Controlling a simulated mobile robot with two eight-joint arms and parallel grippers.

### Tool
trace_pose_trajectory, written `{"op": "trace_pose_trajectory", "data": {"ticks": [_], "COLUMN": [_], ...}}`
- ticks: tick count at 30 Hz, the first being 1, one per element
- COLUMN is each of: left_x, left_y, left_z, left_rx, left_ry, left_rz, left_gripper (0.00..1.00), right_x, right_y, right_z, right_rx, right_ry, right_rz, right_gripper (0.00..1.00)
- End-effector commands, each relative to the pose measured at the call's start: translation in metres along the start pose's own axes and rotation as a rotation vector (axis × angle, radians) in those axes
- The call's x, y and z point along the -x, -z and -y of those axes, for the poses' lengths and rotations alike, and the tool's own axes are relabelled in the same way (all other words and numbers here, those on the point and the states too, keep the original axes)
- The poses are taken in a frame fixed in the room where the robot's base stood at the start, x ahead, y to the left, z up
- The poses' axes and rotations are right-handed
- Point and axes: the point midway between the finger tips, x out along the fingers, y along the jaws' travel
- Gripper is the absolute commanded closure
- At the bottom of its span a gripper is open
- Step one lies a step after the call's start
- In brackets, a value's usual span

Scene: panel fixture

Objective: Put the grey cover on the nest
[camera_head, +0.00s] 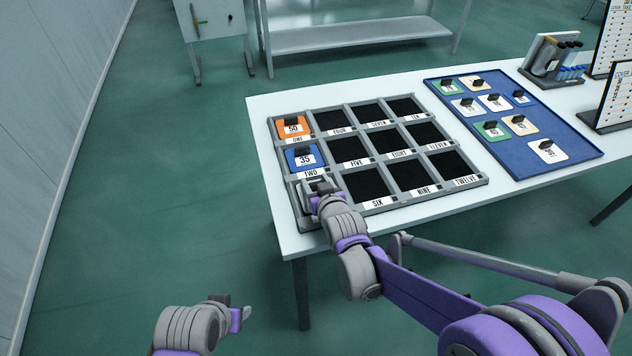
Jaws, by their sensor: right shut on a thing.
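The grey panel fixture (334,133) lies on the white table with labelled nests in rows and columns. My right gripper (318,188) is shut over its near-left nest, below the one labelled TWO. It holds a pale grey piece, which I take for the grey cover (308,209); most of it is hidden by the gripper and wrist. I cannot tell whether the cover is seated in that nest or just above it. That nest's label is hidden. My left gripper (238,312) is low at the left, off the table; its finger gap is unclear.
An orange cover (290,121) fills nest ONE and a blue cover (305,165) fills nest TWO. The other visible nests show black, empty floors. A blue tray (552,178) with several covers lies right of the fixture. A holder (539,77) and upright boards stand at the right.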

Motion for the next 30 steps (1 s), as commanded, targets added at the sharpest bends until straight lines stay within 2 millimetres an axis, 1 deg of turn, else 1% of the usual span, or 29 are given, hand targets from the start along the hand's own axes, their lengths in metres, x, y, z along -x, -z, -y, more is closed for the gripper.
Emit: {"op": "trace_pose_trajectory", "data": {"ticks": [2, 3, 7, 16, 19, 21, 23, 30], "left_x": [-0.001, 0.000, -0.001, 0.000, 0.005, 0.013, 0.011, 0.016], "left_y": [0.000, 0.000, 0.000, 0.000, 0.003, 0.006, 0.005, 0.008], "left_z": [0.000, 0.000, 0.000, 0.000, 0.000, 0.000, 0.000, 0.000], "left_rx": [0.000, 0.000, 0.000, 0.000, 0.000, 0.000, 0.000, 0.000], "left_ry": [0.000, 0.000, 0.000, 0.000, 0.000, 0.000, 0.000, 0.000], "left_rz": [0.000, 0.000, 0.000, 0.000, -0.002, -0.004, -0.004, -0.005], "left_gripper": [0.50, 0.50, 0.50, 0.50, 0.50, 0.50, 0.50, 0.50], "right_x": [0.000, 0.000, 0.000, 0.000, 0.003, 0.007, 0.019, 0.073], "right_y": [-0.003, -0.004, -0.004, -0.005, 0.002, 0.011, 0.008, 0.009], "right_z": [0.000, 0.000, 0.000, 0.001, 0.001, 0.000, 0.000, 0.000], "right_rx": [-0.001, -0.001, -0.002, -0.003, -0.003, -0.002, -0.002, -0.002], "right_ry": [0.000, 0.000, 0.000, 0.001, 0.001, 0.001, 0.001, 0.000], "right_rz": [0.005, 0.006, 0.007, 0.009, 0.008, 0.006, 0.006, 0.005], "right_gripper": [1.00, 0.36, 0.13, 0.13, 0.13, 0.13, 0.13, 0.13]}}
